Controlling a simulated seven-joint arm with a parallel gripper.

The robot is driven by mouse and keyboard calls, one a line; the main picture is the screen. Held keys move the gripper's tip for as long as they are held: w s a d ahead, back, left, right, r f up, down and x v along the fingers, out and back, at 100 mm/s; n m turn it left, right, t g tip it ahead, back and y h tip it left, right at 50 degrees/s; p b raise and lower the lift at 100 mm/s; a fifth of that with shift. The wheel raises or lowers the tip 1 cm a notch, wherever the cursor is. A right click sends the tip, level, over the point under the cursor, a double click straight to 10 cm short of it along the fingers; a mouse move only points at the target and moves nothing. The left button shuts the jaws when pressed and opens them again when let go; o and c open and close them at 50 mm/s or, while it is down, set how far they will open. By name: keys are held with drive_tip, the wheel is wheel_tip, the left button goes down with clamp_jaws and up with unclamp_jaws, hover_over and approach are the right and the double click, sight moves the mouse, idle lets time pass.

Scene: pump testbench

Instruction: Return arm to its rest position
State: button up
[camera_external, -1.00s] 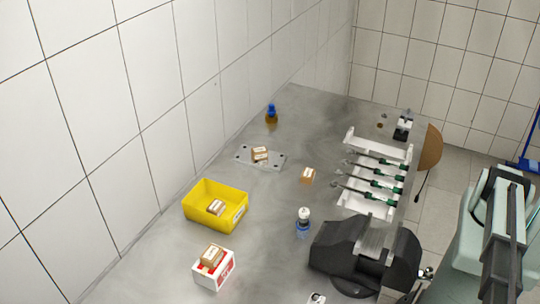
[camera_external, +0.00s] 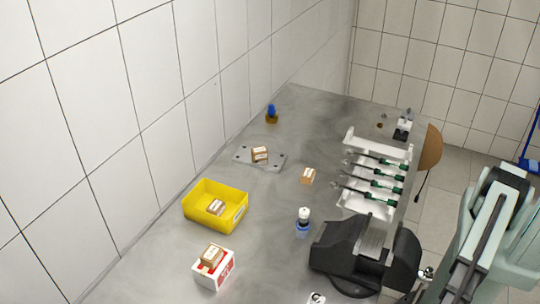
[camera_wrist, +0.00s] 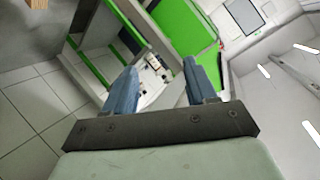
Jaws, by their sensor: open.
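My gripper (camera_wrist: 158,80) shows in the wrist view with its two blue-grey fingers apart and nothing between them. Behind the fingers are a green and white structure (camera_wrist: 180,22), tiled floor and the room, not the bench top. In the external view only pale links of my arm show at the lower right, beside the bench. My gripper is not visible there, so I cannot tell its distance from the bench.
The grey bench (camera_external: 150,262) carries a yellow bin (camera_external: 232,219) with a small box inside, a red-white box (camera_external: 214,274) with a small box on top, a black vise (camera_external: 336,249), a tool rack (camera_external: 375,140), a plate (camera_external: 275,163), a small carton (camera_external: 308,176) and bottles (camera_external: 303,224).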

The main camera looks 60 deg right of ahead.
drive_tip(key=d+f+m+g+h, duration=0.2)
drive_tip(key=d+f+m+h, duration=0.35)
drive_tip(key=d+f, duration=1.3)
drive_tip(key=w+d+f+m+h, duration=0.1)
drive_tip(key=w+d+f, duration=0.35)
drive_tip(key=d, duration=0.55)
drive_tip(key=w+d+f+m+h, duration=0.15)
drive_tip(key=w+d+f, duration=0.35)
drive_tip(key=d, duration=0.6)
drive_tip(key=w+d+f+h, duration=0.25)
drive_tip(key=w+d, duration=0.35)
drive_tip(key=d, duration=0.4)
drive_tip(key=s+d+f+g+h, duration=0.1)
drive_tip(key=s+d, duration=0.1)
drive_tip(key=d, duration=0.8)
drive_tip(key=s+d+f+m+g+h, duration=0.1)
drive_tip(key=s+d+f+g, duration=0.15)
drive_tip(key=d, duration=0.65)
drive_tip(key=s+d+f+g, duration=0.1)
drive_tip(key=s+d, duration=0.1)
drive_tip(key=d, duration=0.8)
drive_tip(key=s+d+r+g, duration=0.1)
drive_tip(key=s+d+g, duration=0.1)
drive_tip(key=s+d, duration=0.5)
drive_tip(key=shift+s+d+r+m, duration=0.2)
drive_tip(key=shift+s+d+m, duration=0.1)
drive_tip(key=shift+s+d, duration=0.1)
